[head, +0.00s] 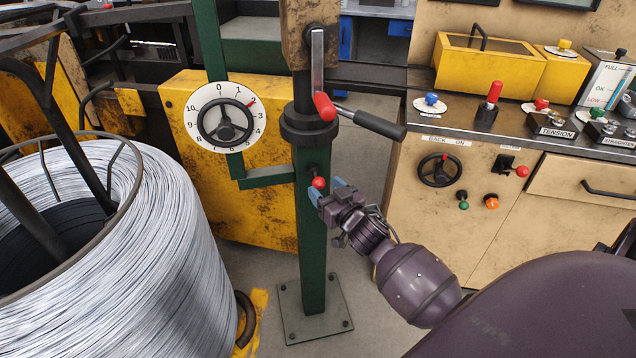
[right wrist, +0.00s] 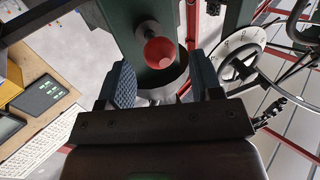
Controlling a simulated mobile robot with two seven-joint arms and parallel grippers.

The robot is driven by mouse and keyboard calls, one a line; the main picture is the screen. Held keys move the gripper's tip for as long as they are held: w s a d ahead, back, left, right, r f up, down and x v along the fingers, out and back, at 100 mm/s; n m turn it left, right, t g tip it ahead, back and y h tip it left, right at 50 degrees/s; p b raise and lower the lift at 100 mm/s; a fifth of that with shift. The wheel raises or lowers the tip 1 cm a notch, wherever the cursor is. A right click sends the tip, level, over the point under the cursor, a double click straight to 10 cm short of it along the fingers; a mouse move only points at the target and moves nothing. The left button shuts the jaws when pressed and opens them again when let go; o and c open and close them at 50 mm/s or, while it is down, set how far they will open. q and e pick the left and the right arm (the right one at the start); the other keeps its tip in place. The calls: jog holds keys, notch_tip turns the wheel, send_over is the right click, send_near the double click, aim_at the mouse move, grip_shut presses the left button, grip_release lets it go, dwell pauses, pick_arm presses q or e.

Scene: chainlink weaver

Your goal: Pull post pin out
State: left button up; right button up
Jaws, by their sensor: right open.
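The post pin has a red ball knob (head: 318,183) and sticks out of the green post (head: 312,240) below the black collar. The knob also shows in the right wrist view (right wrist: 161,53), with a short dark stem behind it at the post. My right gripper (head: 326,189) is open, its blue fingertips close to the knob. In the right wrist view one finger stands to each side of the knob's line, with gaps on both sides; I see no contact. My left gripper is not in view.
Above the pin, a red-tipped lever (head: 324,106) and a black-handled crank (head: 372,124) stick out from the post. A numbered dial with a handwheel (head: 225,118) stands to the left. A large wire coil (head: 150,240) fills the lower left. The control bench (head: 550,225) is at right.

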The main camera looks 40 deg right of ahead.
aim_at(323, 186)
jog(key=shift+w+d, duration=0.15)
jog(key=shift+w, duration=1.55)
grip_shut()
jog(key=shift+s, duration=0.3)
jog(key=s, duration=0.1)
jog(key=s+a+p, duration=0.1)
jog(key=s, duration=0.1)
jog(key=shift+s+a+r, duration=0.1)
jog(key=shift+a+r, duration=0.1)
jog(key=shift+a, duration=0.1)
jog(key=shift+s+a+p, duration=0.1)
jog(key=shift+s+p, duration=0.15)
jog(key=shift+p, duration=0.05)
jog(key=shift+a+f, duration=0.1)
jog(key=shift+f, duration=0.2)
